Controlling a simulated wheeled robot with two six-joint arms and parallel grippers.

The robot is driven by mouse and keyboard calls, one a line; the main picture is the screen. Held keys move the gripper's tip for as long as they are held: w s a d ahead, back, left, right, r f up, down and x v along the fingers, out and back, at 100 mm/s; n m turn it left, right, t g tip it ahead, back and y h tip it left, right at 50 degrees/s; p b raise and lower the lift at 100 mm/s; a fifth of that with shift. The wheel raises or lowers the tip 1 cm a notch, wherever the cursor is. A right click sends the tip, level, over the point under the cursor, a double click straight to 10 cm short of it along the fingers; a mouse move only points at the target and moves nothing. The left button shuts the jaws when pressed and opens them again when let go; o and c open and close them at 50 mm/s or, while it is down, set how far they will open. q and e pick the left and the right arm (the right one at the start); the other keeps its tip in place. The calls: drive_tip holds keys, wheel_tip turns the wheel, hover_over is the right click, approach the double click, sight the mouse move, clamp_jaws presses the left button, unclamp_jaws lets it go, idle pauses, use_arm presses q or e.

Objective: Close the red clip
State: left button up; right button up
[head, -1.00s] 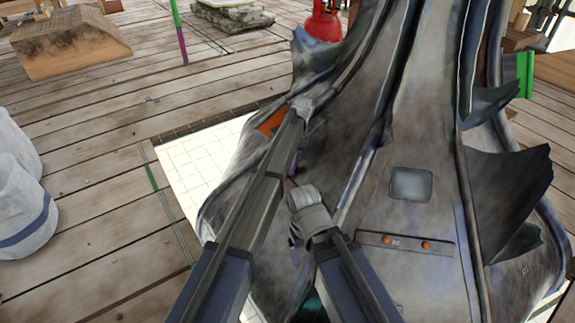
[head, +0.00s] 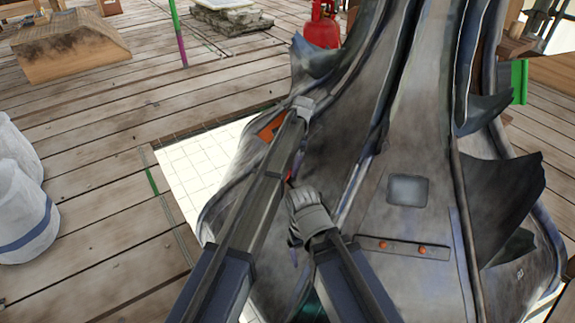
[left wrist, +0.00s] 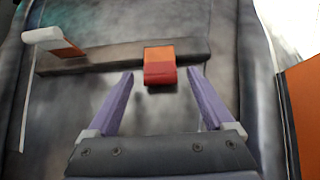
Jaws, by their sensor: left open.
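The red clip (left wrist: 160,74), with an orange upper part, sits on a dark bar across the grey finial in the left wrist view. My left gripper (left wrist: 161,80) is open, with its purple fingers on either side of the clip and gaps between. In the head view a small red patch (head: 289,176), likely this clip, shows beside my left forearm, which hides most of the left gripper. My right gripper (head: 293,256) points down below its grey wrist against the finial (head: 330,170); its jaws are mostly hidden.
A white and orange lever-like part (left wrist: 56,41) stands out left of the clip. An orange panel (left wrist: 301,105) is at the right of the wrist view. White sacks (head: 25,205) stand on the planks at left. A red canister (head: 321,27) stands behind.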

use_arm(q)
drive_tip(key=p+v, duration=0.4)
drive_tip(key=v, duration=0.1)
drive_tip(key=shift+r, duration=0.2)
drive_tip(key=shift+f, duration=0.25)
drive_tip(key=b+x, duration=0.7)
drive_tip(key=shift+a+f+b, duration=0.1)
drive_tip(key=shift+f+b, duration=0.2)
drive_tip(key=shift+r, duration=0.1)
